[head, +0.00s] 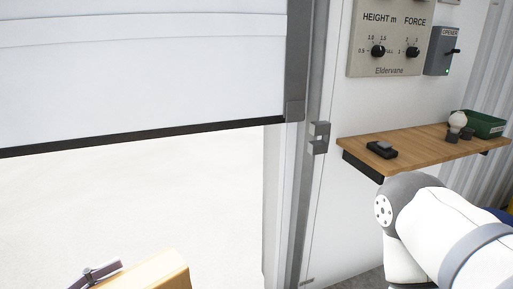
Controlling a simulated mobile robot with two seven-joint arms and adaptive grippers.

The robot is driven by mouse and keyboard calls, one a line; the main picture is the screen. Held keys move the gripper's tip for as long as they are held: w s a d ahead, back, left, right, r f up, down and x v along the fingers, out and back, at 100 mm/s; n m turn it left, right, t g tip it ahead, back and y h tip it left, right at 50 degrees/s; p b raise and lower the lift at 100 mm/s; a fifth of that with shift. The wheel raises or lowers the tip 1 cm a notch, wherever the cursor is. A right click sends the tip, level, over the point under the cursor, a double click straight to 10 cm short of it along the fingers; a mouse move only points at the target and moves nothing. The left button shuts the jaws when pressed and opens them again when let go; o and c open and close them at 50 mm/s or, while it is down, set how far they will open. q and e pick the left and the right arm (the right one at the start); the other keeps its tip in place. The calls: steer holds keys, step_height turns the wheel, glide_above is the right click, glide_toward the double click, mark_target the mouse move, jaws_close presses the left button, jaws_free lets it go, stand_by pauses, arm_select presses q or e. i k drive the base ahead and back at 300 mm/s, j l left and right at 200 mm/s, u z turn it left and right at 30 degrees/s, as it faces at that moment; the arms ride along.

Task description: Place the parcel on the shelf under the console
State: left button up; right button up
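A tan box, which looks like the parcel (165,272), shows at the lower left, cut off by the bottom edge. A dark mauve bar with a grey fitting (95,274) lies at its left; I cannot tell what it is. The console (395,60) is a beige panel with two black knobs, labelled HEIGHT m and FORCE, on the right wall. The wooden shelf (420,151) is fixed to the wall below it. My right arm's white links rise in front of the shelf at lower right, but its gripper is out of frame. I see no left gripper.
A black device (382,150) lies on the shelf's left part. A pale bulb-like object (457,121) and a green tray (486,125) occupy its right end. The shelf's middle is clear. A white door (140,65) is partly raised over a bright opening. An OPENER box (437,58) hangs beside the console.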

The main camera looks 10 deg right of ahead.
mark_target(399, 145)
steer(key=l, duration=0.25)
steer(key=k+l, duration=0.15)
steer(key=l+u, duration=0.15)
steer(key=l, duration=0.95)
steer(key=l+u, duration=0.1)
steer(key=l, duration=0.95)
steer(key=k+l+u, duration=0.15)
steer(key=l, duration=0.95)
steer(key=i, duration=0.05)
